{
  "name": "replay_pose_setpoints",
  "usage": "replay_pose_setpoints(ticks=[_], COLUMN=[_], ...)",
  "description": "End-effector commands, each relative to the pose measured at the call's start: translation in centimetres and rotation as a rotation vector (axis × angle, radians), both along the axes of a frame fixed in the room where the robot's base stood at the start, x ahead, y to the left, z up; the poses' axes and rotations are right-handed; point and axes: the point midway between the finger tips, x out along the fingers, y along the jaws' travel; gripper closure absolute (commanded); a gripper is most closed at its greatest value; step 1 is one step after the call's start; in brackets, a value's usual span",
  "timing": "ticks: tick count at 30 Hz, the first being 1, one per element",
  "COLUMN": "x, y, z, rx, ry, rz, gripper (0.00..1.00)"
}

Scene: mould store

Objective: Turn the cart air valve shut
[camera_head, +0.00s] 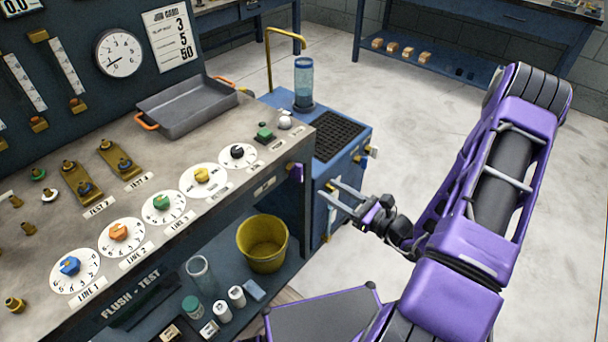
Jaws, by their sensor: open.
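The blue cart (346,166) stands at the right end of the bench, with small brass fittings on its side. One brass fitting with a pale end (371,152) sits high near the cart's right corner. Another brass fitting (326,238) is low on the side. I cannot tell which is the air valve; part of the side is hidden behind my gripper. My gripper (328,195) is in front of the cart's side, its two fingers spread and pointing left towards it. Nothing shows between them, and contact is not clear.
The bench (130,200) on the left carries a grey tray (186,107) and several numbered dials. A purple part (296,171) juts from its end. A yellow bucket (262,243) and jars stand on the lower shelf. A brass pipe (268,60) rises above the cart. Floor to the right is clear.

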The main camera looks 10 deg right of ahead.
Motion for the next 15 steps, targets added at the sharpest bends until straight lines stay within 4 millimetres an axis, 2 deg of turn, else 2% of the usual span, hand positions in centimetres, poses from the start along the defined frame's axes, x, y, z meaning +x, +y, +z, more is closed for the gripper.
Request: replay_pose_setpoints(ticks=[1, 9, 15], x=[0.9, 5.3, 7.2], y=[0.9, 4.0, 5.3], z=[0.0, 0.0, 0.0], rx=[0.001, 0.000, 0.000], ry=[-0.002, -0.001, 0.000], rz=[0.005, 0.003, 0.002], gripper=[0.54, 0.54, 0.54])
